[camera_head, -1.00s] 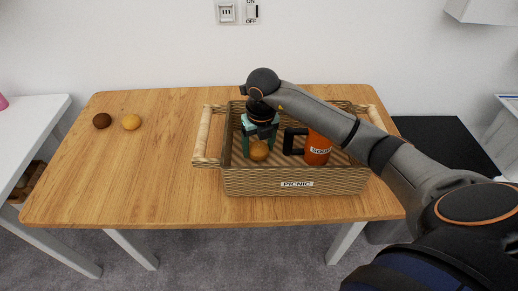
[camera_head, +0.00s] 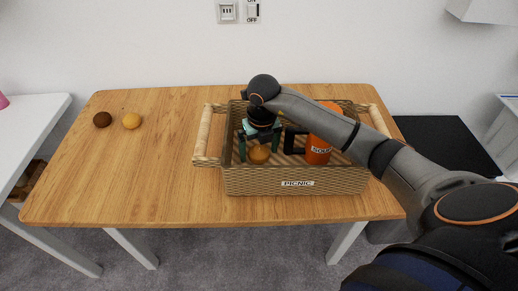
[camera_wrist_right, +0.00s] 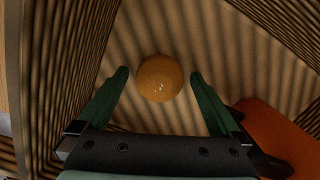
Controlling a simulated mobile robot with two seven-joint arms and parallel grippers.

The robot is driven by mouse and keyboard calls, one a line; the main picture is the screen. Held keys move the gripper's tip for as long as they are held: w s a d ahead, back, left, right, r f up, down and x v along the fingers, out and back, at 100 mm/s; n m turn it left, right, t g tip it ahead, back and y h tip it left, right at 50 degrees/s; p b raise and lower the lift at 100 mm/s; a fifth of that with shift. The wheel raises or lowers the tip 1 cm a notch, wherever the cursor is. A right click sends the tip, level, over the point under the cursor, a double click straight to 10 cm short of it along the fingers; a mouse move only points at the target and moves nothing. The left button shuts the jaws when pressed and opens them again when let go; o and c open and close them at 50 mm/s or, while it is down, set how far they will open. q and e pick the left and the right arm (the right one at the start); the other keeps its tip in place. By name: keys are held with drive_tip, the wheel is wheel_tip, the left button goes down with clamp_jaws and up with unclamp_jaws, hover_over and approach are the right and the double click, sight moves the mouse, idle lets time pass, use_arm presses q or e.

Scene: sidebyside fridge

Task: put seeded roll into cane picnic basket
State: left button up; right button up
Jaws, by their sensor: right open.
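A round golden-brown roll (camera_head: 259,154) with a few pale flecks lies on the floor of the cane picnic basket (camera_head: 345,184), in its left part. It also shows in the right wrist view (camera_wrist_right: 159,78). My right gripper (camera_head: 258,150) reaches down into the basket over the roll. Its two green fingers are open, one on each side of the roll, with visible gaps between the roll and both fingers in the right wrist view. My left gripper is not in view.
An orange soup container (camera_head: 318,152) with a black handle stands in the basket right of the gripper, partly behind my arm. A dark brown ball (camera_head: 102,120) and a yellow-orange ball (camera_head: 131,121) lie on the wooden table (camera_head: 130,180) at left. The table's middle left is clear.

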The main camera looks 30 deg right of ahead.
sight(261, 153)
wheel_tip(261, 153, up, 12)
drive_tip(key=s, duration=0.1)
drive_tip(key=shift+s+a, duration=0.15)
drive_tip(key=shift+s, duration=0.05)
idle(0.4)
